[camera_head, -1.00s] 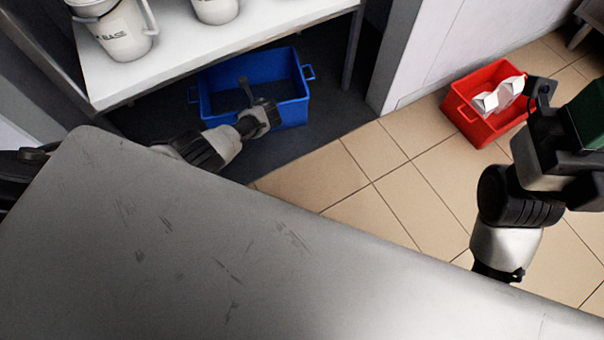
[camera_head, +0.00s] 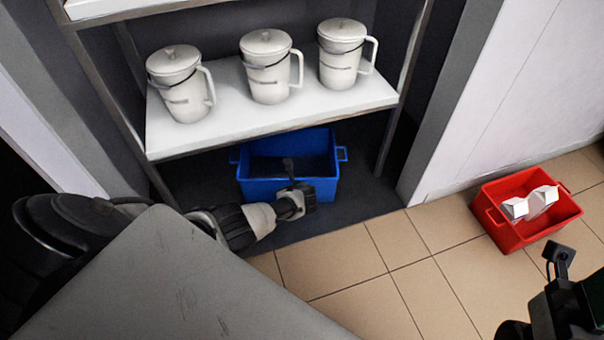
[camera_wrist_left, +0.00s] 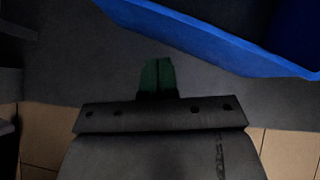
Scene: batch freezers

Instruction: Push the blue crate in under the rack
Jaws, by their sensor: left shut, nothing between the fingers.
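The blue crate (camera_head: 262,190) stands on the dark floor beneath the front edge of the rack's lower shelf (camera_head: 275,128). The shelf hides part of its back. My left gripper (camera_head: 290,172) is at the crate's front, right of its middle, overlapping the front wall in the head view. In the left wrist view its green fingers (camera_wrist_left: 157,72) are together with nothing between them, and the crate's blue rim (camera_wrist_left: 215,42) is ahead, apart from the fingertips. I cannot tell whether another part of the gripper touches the crate. Only part of my right wrist shows at the lower right; its fingers are hidden.
Three lidded white pitchers (camera_head: 268,75) stand on the lower shelf. A rack leg (camera_head: 388,140) is right of the crate. A red crate (camera_head: 520,235) with white cartons sits by the wall. A grey worktop (camera_head: 190,290) fills the lower left. Tiled floor between is clear.

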